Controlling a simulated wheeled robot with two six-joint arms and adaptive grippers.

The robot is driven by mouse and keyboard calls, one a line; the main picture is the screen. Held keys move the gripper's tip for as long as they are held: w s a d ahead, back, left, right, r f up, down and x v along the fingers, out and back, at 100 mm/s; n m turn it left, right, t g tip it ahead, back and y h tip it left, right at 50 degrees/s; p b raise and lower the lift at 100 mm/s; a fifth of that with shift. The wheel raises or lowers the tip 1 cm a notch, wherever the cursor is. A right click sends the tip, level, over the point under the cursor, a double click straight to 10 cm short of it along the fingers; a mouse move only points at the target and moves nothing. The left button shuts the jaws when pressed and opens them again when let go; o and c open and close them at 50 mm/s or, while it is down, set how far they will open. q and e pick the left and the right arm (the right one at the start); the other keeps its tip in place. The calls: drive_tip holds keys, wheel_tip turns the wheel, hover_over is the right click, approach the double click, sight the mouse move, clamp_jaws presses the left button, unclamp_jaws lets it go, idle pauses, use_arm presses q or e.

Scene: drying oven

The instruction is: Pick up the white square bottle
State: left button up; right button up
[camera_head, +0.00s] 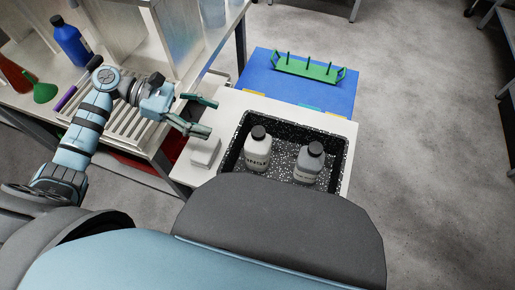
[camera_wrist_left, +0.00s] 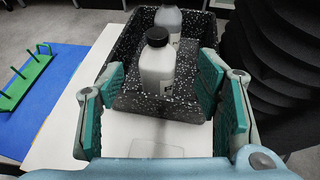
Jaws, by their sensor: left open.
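A white bottle with a black cap (camera_head: 257,152) stands upright in the left part of a black speckled bin (camera_head: 233,153). A greyer bottle with a dark cap (camera_head: 308,165) stands to its right; I cannot tell for sure which one is square. My left gripper (camera_head: 207,116) is open and empty, left of the bin and apart from both bottles. In the left wrist view the white bottle (camera_wrist_left: 157,68) shows between the open fingers but beyond them, with the other bottle (camera_wrist_left: 169,20) behind it. My right gripper is not in view.
The bin stands on a white table with a small white block (camera_head: 205,153) beside it. A green rack with pegs (camera_head: 305,68) stands on a blue surface (camera_head: 330,95) behind. A bench at left holds a blue bottle (camera_head: 72,42) and a green funnel (camera_head: 42,92).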

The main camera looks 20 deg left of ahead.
sight(258, 131)
use_arm(q)
drive_tip(key=x, duration=1.4)
drive_tip(key=shift+w+r, duration=0.15)
drive_tip(key=shift+w, duration=0.05)
drive_tip(key=shift+a, duration=0.1)
clamp_jaws()
